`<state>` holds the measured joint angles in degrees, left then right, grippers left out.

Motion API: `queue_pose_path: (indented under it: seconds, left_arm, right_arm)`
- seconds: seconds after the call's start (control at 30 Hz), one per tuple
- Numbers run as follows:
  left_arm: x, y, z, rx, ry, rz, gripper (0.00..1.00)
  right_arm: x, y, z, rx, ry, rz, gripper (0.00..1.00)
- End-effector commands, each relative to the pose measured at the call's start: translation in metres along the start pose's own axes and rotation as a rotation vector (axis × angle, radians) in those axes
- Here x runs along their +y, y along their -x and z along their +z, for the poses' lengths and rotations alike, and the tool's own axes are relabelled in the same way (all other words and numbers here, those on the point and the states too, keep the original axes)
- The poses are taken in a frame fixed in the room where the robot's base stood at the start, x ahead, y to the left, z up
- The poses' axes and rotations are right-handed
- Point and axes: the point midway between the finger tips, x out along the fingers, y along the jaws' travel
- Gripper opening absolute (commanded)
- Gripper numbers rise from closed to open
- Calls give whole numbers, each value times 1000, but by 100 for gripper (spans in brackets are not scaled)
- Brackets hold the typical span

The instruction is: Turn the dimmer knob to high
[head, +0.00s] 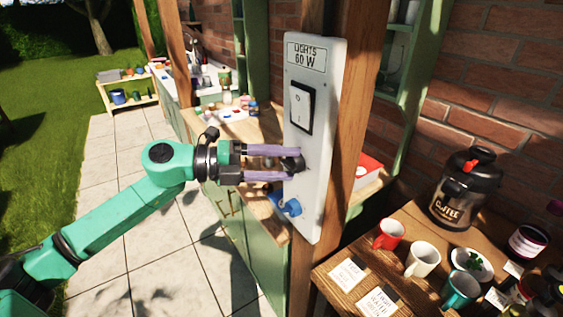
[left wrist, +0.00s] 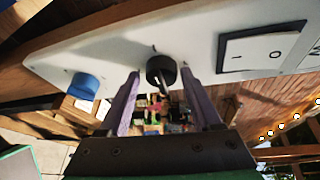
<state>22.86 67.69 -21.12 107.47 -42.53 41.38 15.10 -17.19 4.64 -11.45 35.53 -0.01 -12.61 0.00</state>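The black dimmer knob (head: 293,163) sits on the white wall panel (head: 311,205), below a white rocker switch (head: 299,106) and above a blue knob (head: 291,207). My left gripper (head: 288,163) reaches the panel from the left, its two purple fingers above and below the black knob. In the left wrist view the black knob (left wrist: 161,70) lies between the fingertips, with a small gap at each side, so the gripper looks open. The blue knob (left wrist: 84,87) is outside the fingers there. The knob's pointer and scale cannot be read clearly. My right gripper is not in view.
The panel is on a wooden post (head: 356,110). At the right, a wooden table (head: 335,262) holds a coffee jar (head: 466,190), a red mug (head: 390,234) and other cups. A counter with small items is behind my gripper. Paving at the left is clear.

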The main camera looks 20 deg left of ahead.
Motion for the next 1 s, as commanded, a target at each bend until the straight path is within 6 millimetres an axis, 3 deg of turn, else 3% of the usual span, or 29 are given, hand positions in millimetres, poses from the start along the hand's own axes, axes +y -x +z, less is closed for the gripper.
queue_pose_path:
  seconds: [0.57,1.0]
  left_arm:
    - [2,7,1,-6,0,-1,80]
    - [10,75,0,-5,0,-5,80]
  right_arm:
    - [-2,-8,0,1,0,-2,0]
    - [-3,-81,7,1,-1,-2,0]
